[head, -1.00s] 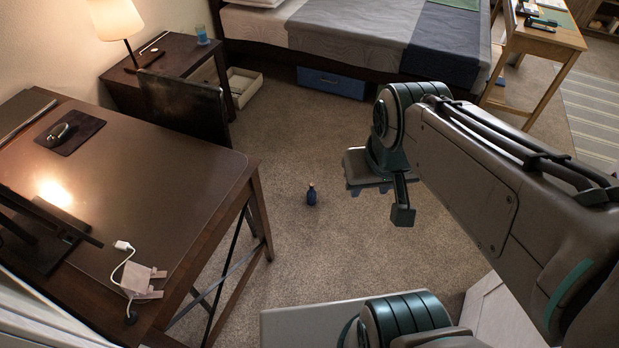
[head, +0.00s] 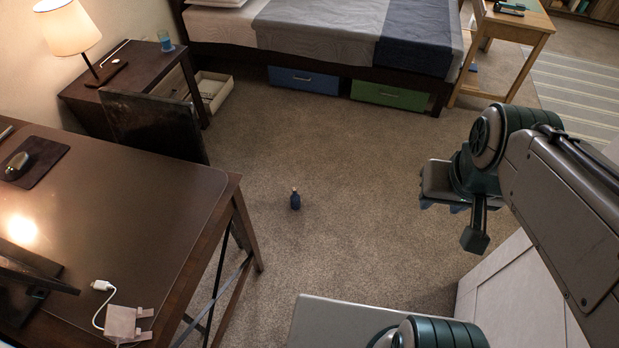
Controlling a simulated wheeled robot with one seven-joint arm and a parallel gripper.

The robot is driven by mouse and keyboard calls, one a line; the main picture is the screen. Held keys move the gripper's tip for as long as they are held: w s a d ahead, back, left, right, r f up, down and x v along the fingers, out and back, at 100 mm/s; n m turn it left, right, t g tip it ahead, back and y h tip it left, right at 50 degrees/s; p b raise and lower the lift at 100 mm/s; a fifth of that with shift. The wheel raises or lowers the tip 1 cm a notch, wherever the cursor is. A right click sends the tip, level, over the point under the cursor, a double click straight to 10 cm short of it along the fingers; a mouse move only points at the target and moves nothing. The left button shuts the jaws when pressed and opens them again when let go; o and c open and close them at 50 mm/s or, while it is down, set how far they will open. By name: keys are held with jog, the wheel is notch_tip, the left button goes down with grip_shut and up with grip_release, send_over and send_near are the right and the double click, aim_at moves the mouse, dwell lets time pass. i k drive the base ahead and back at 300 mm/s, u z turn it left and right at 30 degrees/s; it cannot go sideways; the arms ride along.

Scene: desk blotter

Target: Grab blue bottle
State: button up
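A small dark blue bottle (head: 295,201) with a light-coloured top stands upright on the carpet (head: 345,160), near the middle of the head view. It is right of the dark desk and apart from everything around it. My gripper (head: 446,206) is at the right, higher than the floor and clear of the bottle. Only its blue-grey finger parts show below the wrist, and their opening is hidden from this angle. Nothing is seen held in it.
A dark desk (head: 130,215) fills the left, its legs near the bottle. A chair (head: 155,125), nightstand (head: 130,82) and open bin (head: 213,92) stand behind. Blue (head: 303,79) and green (head: 390,94) drawers sit under the bed. A white cabinet (head: 515,290) is at right. Carpet around the bottle is clear.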

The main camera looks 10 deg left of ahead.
aim_at(295, 202)
jog(key=i, duration=3.3)
jog(key=u, duration=3.95)
